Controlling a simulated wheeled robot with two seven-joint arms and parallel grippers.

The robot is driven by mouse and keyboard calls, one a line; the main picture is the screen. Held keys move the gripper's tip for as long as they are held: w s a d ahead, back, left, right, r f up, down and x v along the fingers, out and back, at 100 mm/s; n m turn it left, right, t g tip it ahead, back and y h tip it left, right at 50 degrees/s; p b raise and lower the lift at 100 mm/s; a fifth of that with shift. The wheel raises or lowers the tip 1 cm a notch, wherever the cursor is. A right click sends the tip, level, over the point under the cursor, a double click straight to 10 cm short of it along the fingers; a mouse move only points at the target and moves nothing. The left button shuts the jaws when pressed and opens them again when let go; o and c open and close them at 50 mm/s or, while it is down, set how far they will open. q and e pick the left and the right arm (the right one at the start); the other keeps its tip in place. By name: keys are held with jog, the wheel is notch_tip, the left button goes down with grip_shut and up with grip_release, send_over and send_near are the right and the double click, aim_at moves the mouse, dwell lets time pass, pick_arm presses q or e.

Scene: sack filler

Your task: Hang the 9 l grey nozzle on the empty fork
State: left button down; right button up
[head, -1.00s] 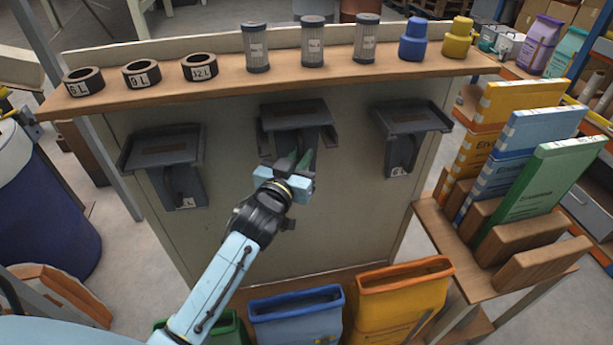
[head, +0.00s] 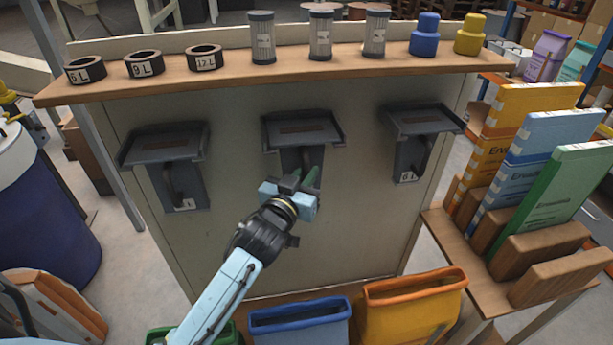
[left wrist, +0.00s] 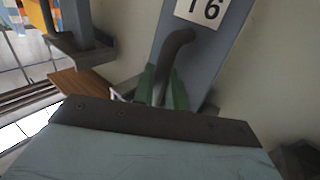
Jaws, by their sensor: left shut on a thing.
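The grey 9 l nozzle (head: 303,132) is at the middle place on the cabinet front, its flanged top about level with its neighbours. In the left wrist view its plate (left wrist: 207,60) carries an upside-down label that reads 9 L. My left gripper (head: 301,178) is shut on the nozzle's dark curved handle, and its green fingers (left wrist: 163,88) flank that handle in the wrist view. The middle fork is hidden behind the nozzle, so I cannot tell whether the nozzle's weight rests on it. My right gripper is not in view.
Grey nozzles hang at left (head: 165,147) and right (head: 422,122); the right label reads 6 L. The shelf (head: 225,83) above holds labelled rings, mesh cylinders and caps. Blue (head: 300,325) and orange (head: 415,312) bins stand below. A sack rack (head: 545,245) is at right.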

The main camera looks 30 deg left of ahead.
pick_arm(q)
jog(key=c, duration=1.4)
grip_release()
jog(key=shift+f, duration=0.15)
jog(key=shift+r, duration=0.2)
jog(key=s+b, duration=0.1)
jog(key=s, duration=1.1)
jog(key=shift+d, duration=0.3)
jog(key=shift+f, duration=0.1)
